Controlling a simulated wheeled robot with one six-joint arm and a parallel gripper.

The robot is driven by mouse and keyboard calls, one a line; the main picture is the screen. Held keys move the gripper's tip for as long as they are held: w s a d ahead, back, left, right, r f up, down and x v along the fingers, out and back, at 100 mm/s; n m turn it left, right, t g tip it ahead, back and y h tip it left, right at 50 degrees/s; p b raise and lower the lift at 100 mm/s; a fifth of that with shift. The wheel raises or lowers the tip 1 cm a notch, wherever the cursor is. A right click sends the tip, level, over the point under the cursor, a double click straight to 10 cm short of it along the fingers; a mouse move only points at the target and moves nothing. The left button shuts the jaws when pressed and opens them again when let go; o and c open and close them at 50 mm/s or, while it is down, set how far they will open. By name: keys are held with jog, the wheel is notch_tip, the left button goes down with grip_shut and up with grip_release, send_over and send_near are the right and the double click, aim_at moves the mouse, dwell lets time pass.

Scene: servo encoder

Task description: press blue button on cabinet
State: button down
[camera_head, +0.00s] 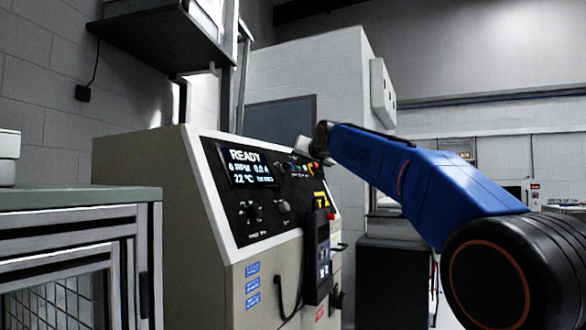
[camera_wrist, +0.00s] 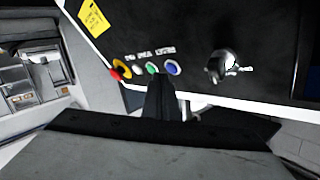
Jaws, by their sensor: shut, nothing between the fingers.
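The blue button (camera_wrist: 172,68) is at the right end of a short row of buttons on the black panel of the cabinet (camera_head: 178,190). In the wrist view a green button (camera_wrist: 152,68) is just left of it, then a white one, then a red one on a yellow ring (camera_wrist: 119,71). My gripper (camera_wrist: 158,82) is shut and empty. Its dark fingertips show just below the green and blue buttons; I cannot tell whether they touch the panel. In the head view my gripper (camera_head: 303,146) is in front of the panel's upper right, near the button row.
A lit display (camera_head: 248,166) reading READY and knobs (camera_head: 284,207) share the panel; one knob (camera_wrist: 222,64) is right of the blue button. A dark box (camera_head: 318,258) juts from the cabinet's front. A bench (camera_head: 75,196) stands at left, a shelf (camera_head: 160,40) above.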

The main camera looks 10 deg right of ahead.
jog(key=s+d+r, duration=0.2)
jog(key=s+d, duration=0.1)
jog(key=d, duration=0.1)
jog(key=shift+d+r, duration=0.25)
jog(key=shift+r, duration=0.05)
dwell(0.4)
jog(key=shift+s, duration=0.1)
dwell(0.5)
jog(key=s+d+f+g, duration=0.1)
jog(key=s+f+g, duration=0.2)
jog(key=s+f, duration=1.5)
jog(key=s+d+f+n+g+h, duration=0.1)
jog(key=s+f+g, duration=0.3)
jog(key=s+f, duration=1.4)
jog(key=s+d+f+n+g+h, duration=0.1)
jog(key=s+d+f+g, duration=0.2)
jog(key=s+f, duration=1.5)
notch_tip(320, 180, down, 5)
jog(key=shift+d+r+g, duration=0.1)
jog(key=shift+d+g, duration=0.05)
jog(key=shift+g, duration=0.35)
